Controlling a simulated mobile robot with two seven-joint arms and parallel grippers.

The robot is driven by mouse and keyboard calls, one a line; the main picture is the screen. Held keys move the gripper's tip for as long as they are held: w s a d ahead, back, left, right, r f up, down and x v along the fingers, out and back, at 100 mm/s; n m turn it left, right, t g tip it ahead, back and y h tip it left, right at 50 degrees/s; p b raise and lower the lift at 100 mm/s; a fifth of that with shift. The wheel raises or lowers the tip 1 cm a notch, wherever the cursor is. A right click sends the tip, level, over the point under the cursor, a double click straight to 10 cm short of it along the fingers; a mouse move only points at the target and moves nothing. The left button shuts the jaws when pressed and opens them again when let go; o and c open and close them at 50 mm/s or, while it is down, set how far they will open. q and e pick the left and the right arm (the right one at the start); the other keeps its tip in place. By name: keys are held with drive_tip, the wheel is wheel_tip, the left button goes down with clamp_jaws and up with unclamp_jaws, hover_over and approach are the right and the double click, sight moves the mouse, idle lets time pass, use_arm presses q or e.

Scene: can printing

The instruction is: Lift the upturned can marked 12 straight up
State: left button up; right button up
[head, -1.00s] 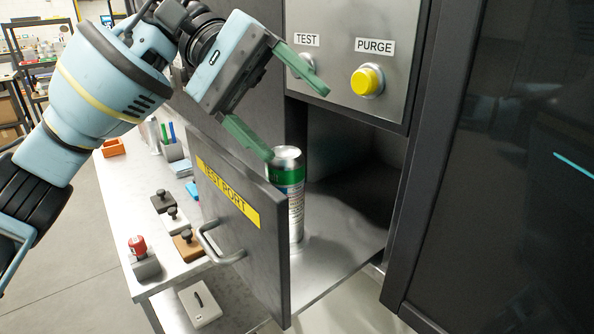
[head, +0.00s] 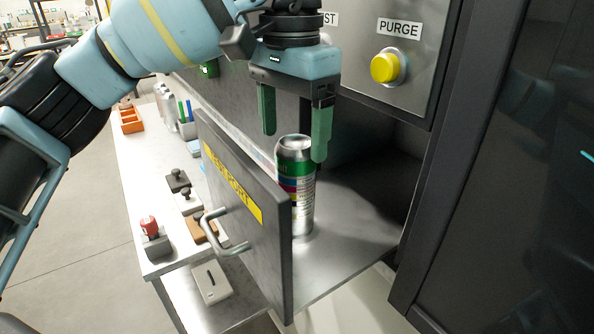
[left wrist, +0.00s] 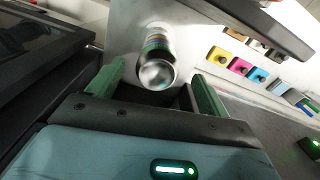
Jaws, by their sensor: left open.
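The can (head: 302,205) stands upright on the metal floor of the test port compartment, just behind the open door. It has a silver end on top, a green band and a printed label; I cannot read a 12 on it. My left gripper (head: 294,148) is open and points down, its green fingers around the top of the can in the head view. In the left wrist view the can (left wrist: 157,58) lies between and beyond the two open fingers (left wrist: 155,85). The door hides part of the can's left side. My right gripper is not in view.
The open door (head: 243,225) labelled TEST PORT stands left of the can, with a handle (head: 222,238). The panel above has a yellow PURGE button (head: 388,67). A bench (head: 150,195) with stamps and pen cups is at left. The compartment floor right of the can is clear.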

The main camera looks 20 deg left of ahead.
sight(295, 165)
use_arm(q)
drive_tip(key=shift+w+d+f+p, duration=0.1)
drive_tip(key=shift+f+p, duration=0.1)
drive_tip(key=shift+f, duration=1.3)
drive_tip(key=shift+d+f+p, duration=0.1)
drive_tip(key=shift+f+p, duration=0.1)
drive_tip(key=shift+f, duration=1.25)
drive_tip(key=c, duration=1)
